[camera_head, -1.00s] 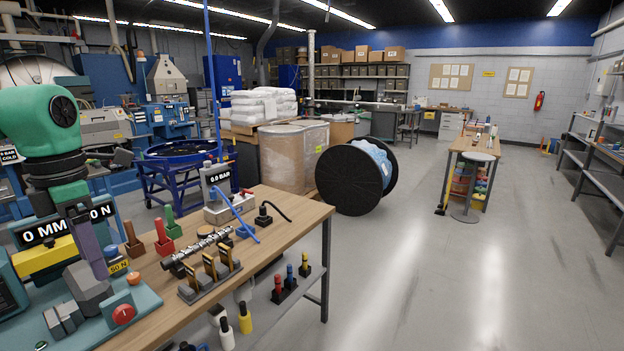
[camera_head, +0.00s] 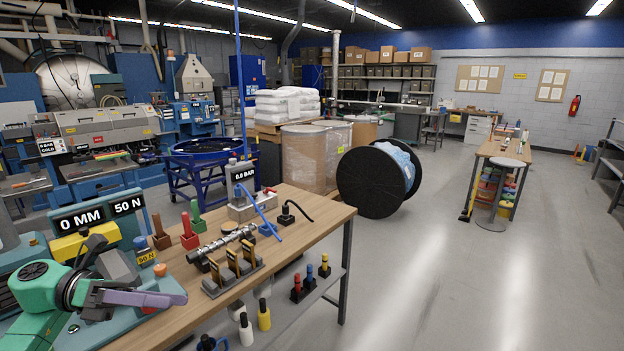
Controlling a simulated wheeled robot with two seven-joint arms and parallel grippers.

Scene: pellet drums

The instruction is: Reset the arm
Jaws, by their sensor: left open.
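My left arm is green and black and comes in at the lower left. My left gripper (camera_head: 160,297) has a grey-purple finger pointing right, over the teal machine base at the near left of the wooden bench. It is open and I see nothing held in it. The far finger is hard to make out. My right gripper is not in view.
The bench (camera_head: 300,215) holds a teal tester with 0 MM and 50 N displays (camera_head: 105,214), red (camera_head: 188,236) and green (camera_head: 196,219) pegs, a metal screw (camera_head: 225,242), a rack of black-and-gold pieces (camera_head: 231,268) and a gauge block (camera_head: 243,190). Open floor lies right.

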